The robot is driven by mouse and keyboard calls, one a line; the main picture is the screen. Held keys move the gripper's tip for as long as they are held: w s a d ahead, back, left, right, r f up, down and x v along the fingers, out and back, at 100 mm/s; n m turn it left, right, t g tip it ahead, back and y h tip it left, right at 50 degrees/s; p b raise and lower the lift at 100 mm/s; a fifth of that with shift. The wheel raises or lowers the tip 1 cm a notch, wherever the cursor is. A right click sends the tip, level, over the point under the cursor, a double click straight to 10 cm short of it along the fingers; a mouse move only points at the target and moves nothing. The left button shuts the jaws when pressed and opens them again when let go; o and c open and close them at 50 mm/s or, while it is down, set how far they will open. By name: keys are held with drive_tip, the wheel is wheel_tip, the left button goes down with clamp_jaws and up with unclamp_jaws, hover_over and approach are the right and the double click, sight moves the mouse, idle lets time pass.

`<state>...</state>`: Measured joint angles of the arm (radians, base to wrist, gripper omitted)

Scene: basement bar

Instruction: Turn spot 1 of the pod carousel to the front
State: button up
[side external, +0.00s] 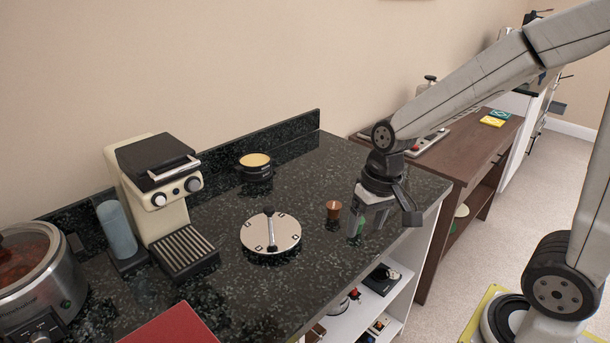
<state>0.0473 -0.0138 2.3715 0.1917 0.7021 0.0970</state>
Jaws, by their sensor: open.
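The pod carousel (287,237) is a flat, round, pale disc on a dark base, standing on the black speckled counter.
A brown pod (333,209) stands between the carousel and my gripper. A cream coffee machine (165,203) with a drip grate is on the left, and a black pot (255,172) is behind. A red item (172,327) lies in front. The counter around the carousel is mostly clear.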

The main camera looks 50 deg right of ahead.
drive_tip(key=w+d+m+t+y, duration=0.2)
drive_tip(key=w+m+y, duration=1.45)
drive_tip(key=w, duration=0.65)
approach(264, 211)
drive_tip(key=a, duration=0.1)
drive_tip(key=a+m, duration=0.1)
drive_tip(key=shift+w+a+t, duration=0.2)
drive_tip(key=shift+a+t, duration=0.1)
drive_tip(key=shift+t, duration=0.1)
drive_tip(key=shift+a, duration=0.15)
drive_tip(key=shift+x, duration=3.8)
drive_tip(key=shift+f, duration=0.15)
clamp_jaws()
